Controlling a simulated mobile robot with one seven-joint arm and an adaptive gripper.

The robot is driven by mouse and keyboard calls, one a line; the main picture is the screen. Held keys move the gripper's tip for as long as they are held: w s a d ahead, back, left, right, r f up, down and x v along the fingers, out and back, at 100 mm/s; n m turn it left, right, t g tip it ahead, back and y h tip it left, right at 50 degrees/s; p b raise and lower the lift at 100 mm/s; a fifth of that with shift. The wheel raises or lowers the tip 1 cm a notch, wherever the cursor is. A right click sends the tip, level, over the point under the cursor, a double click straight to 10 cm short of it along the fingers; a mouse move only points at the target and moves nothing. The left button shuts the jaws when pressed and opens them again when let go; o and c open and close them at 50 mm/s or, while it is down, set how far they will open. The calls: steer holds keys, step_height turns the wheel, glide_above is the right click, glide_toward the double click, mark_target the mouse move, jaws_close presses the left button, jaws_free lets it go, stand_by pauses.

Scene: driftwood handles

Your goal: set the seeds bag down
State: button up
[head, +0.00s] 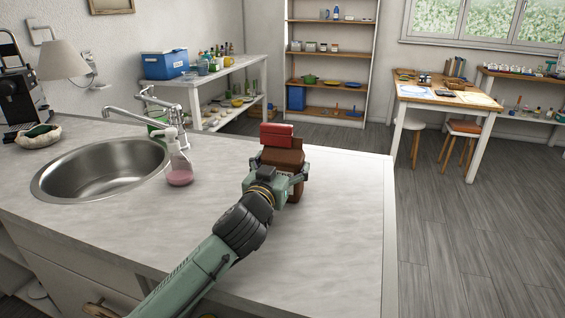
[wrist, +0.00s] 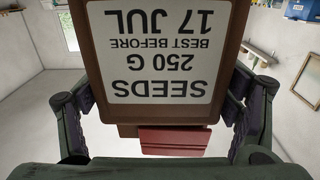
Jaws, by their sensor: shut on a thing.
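The seeds bag (head: 284,158) is brown with a red top piece (head: 277,135). It is upright over the pale countertop (head: 338,235) in the head view. My gripper (head: 276,180) is shut on it, with a finger on each side. In the wrist view the bag's white label (wrist: 158,50) fills the middle and reads upside down, "SEEDS 250 G, best before 17 JUL". The bag's base is mostly hidden behind my gripper in the head view, so I cannot tell whether it touches the counter.
A soap bottle (head: 179,165) with pink liquid stands left of the bag, beside the steel sink (head: 100,170) and tap (head: 150,106). The counter to the right and in front is bare, up to its right edge. Shelves (head: 330,50) and a wooden desk (head: 445,95) stand farther back.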

steer(key=o, duration=1.3)
steer(key=shift+f, duration=0.1)
steer(key=shift+s, duration=0.1)
steer(key=b+v, duration=0.3)
steer(key=v, duration=0.7)
steer(key=shift+s+a+b, duration=0.2)
steer(key=shift+s+b, duration=0.15)
steer(key=shift+b, duration=0.05)
steer(key=shift+s+a, duration=0.15)
steer(key=shift+s, duration=0.4)
steer(key=shift+r, duration=0.25)
